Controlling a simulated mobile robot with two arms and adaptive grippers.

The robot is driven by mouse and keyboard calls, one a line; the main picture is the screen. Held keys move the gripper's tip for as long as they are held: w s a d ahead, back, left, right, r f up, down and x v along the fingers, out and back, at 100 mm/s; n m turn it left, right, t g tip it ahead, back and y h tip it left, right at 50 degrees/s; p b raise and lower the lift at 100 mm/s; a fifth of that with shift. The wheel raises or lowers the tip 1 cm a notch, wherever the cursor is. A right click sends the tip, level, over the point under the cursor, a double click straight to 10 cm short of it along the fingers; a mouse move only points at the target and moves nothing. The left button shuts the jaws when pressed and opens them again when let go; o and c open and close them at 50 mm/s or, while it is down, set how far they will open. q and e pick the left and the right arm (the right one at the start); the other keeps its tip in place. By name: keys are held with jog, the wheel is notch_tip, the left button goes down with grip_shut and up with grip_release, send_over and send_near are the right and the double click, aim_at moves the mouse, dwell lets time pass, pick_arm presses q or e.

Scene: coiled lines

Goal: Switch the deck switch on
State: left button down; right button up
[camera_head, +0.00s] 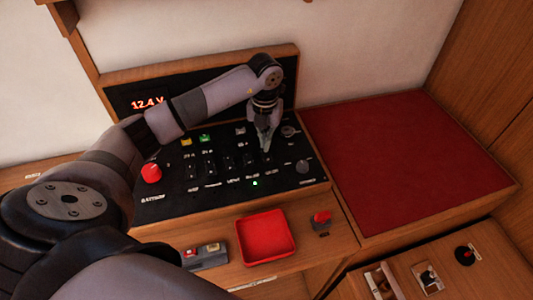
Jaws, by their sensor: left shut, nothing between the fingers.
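A black switch panel (225,190) carries a row of small dark rocker switches with white labels. The labels are too small to read, so I cannot tell for sure which one is the deck switch. My left gripper (266,147) is shut and empty, pointing down at the right end of the row. Its fingertips are over or close to the rightmost switch (268,158) and partly hide it; I cannot tell whether they touch it. A green light (255,183) glows below the row, near its right end. My right gripper is not in view.
A red knob (151,173) stands at the panel's left. My left arm covers much of the left side and part of the display (147,103). A red tray (265,238) and a red button (321,217) sit in front. A red cushion (400,165) lies at right.

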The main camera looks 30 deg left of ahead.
pick_arm(q)
jog(key=shift+f+b, duration=0.35)
jog(key=shift+f, duration=0.1)
dwell(0.3)
jog(key=shift+s+f+b, duration=0.1)
jog(key=shift+f+b, duration=0.45)
jog(key=shift+f, duration=0.2)
dwell(0.4)
jog(key=shift+r+p, duration=0.7)
jog(key=shift+r, duration=0.15)
jog(key=shift+r+p, duration=1.7)
jog(key=shift+r, duration=1)
jog(key=shift+f, duration=0.1)
